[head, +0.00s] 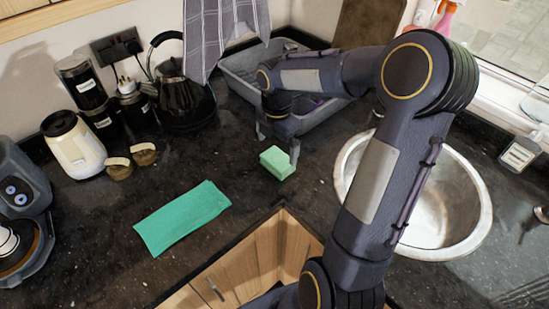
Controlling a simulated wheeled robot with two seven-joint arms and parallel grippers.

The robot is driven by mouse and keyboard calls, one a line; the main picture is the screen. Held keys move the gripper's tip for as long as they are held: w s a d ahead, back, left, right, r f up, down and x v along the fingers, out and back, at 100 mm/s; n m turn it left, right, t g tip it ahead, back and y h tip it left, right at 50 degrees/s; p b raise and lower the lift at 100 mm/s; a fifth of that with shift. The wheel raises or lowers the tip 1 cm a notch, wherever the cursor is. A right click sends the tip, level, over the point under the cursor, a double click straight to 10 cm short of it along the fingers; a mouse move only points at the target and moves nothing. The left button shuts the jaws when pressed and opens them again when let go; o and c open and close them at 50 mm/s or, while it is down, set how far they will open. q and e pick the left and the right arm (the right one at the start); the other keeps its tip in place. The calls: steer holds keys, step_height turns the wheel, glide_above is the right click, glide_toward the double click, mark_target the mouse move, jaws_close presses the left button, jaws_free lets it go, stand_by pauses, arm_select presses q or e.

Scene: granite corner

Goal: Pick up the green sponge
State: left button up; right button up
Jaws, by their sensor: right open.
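The green sponge (277,163) is a small light-green block lying on the dark speckled counter, in the middle of the head view. My right gripper (278,145) is just behind the sponge. One finger is close to the sponge's right side and the other is farther back to the left. Its jaws are apart and I see nothing held between them. I cannot tell whether the finger touches the sponge. My left gripper is not in the head view.
A teal cloth (182,216) lies left of the sponge. A round steel sink (462,232) is at the right, partly behind my right arm. A grey dish tub (240,85) stands behind the gripper. A black kettle (183,100) and white canister (74,146) stand at the left.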

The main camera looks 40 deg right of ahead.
mark_target(278, 158)
steer(key=f, duration=0.5)
steer(key=shift+s+f+p, duration=0.3)
steer(key=shift+p, duration=0.05)
steer(key=c, duration=0.9)
